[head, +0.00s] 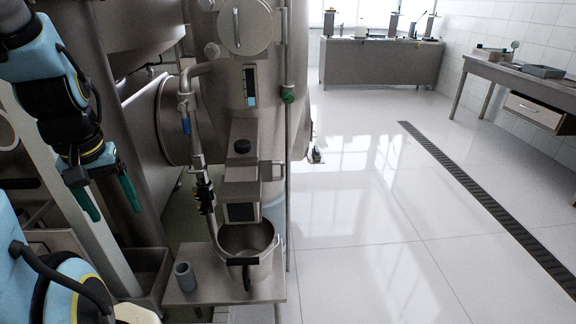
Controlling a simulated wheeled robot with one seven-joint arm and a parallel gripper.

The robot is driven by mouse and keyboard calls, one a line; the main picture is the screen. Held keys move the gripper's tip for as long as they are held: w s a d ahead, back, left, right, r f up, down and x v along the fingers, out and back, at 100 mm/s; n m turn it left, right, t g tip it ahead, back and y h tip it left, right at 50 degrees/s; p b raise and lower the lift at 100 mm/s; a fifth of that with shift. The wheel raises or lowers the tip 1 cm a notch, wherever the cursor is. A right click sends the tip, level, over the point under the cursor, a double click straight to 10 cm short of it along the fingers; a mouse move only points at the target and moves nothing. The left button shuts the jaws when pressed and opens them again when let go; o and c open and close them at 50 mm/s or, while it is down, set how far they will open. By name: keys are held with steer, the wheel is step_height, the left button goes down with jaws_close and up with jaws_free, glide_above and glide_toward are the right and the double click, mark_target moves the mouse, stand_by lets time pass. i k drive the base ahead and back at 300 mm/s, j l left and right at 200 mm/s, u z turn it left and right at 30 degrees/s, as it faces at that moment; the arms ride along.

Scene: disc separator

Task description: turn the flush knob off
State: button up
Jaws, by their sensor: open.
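My gripper (106,196) hangs at the left, pointing down, with its two green-tipped fingers spread apart and nothing between them. It is well to the left of the separator's control parts and touches none of them. A round black knob (242,146) sits on the sloped metal box at the front of the separator. A small green knob (288,95) sits on the thin vertical pipe to its right. No label is readable, so I cannot tell which is the flush knob or how it is set.
A steel bucket (229,238) with a black-gripped handle and a grey cup (185,276) stand on a small metal shelf (210,296) below. A curved pipe with a valve (203,190) runs down left of the box. The tiled floor (360,230) at right is clear.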

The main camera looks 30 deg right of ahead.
mark_target(289, 96)
steer(key=k+l, duration=0.15)
steer(key=l, duration=0.2)
steer(key=k+l, duration=0.15)
steer(key=l, duration=0.15)
steer(key=k+l+u, duration=0.1)
steer(key=l, duration=0.25)
steer(key=k+l, duration=0.2)
steer(key=l, duration=0.1)
